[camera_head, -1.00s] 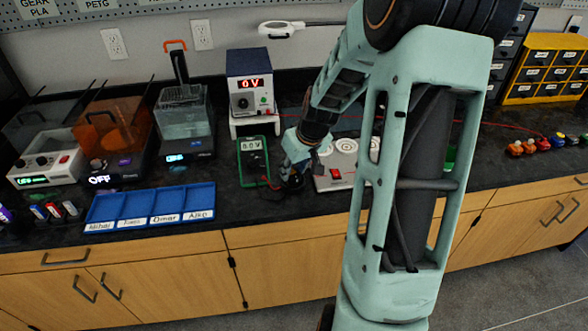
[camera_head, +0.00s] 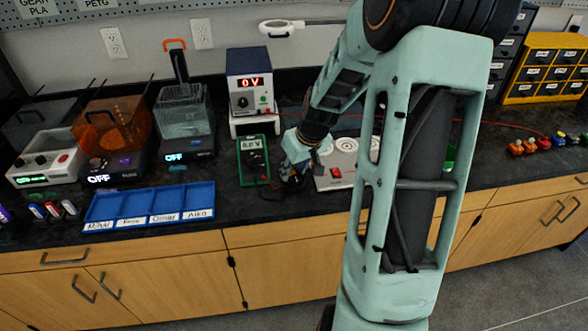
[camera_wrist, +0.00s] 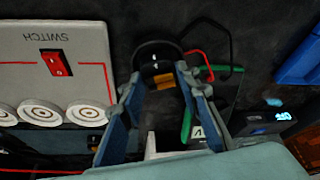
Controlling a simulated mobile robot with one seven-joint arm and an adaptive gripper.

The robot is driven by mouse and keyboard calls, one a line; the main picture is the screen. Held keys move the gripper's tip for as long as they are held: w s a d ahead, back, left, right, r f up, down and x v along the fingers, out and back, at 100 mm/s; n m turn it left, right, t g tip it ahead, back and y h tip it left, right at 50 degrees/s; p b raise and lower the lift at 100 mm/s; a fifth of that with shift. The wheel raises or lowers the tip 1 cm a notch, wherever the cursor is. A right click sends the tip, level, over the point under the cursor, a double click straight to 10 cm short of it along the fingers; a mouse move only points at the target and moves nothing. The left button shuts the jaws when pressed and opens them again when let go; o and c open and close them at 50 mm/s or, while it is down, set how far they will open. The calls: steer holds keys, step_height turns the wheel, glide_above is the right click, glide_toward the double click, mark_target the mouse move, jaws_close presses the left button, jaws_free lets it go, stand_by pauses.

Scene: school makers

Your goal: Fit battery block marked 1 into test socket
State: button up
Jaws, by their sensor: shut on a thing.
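My gripper (camera_head: 291,172) points down at the counter, left of the white switch board. In the wrist view its two fingers (camera_wrist: 160,78) are closed on a small dark block with a copper-coloured part (camera_wrist: 165,81), which I take for the battery block.
The switch board (camera_wrist: 45,85) with a red switch lies close beside the gripper. A green multimeter (camera_head: 253,160) and a 0 V power supply (camera_head: 250,82) stand nearby. A blue labelled tray (camera_head: 150,206) is at left, with small batteries (camera_head: 53,210) beyond it.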

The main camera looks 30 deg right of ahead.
steer(key=shift+f, duration=0.4)
steer(key=o, duration=0.9)
steer(key=shift+p+v, duration=3.85)
steer(key=shift+v, duration=1.75)
steer(key=shift+w, duration=0.1)
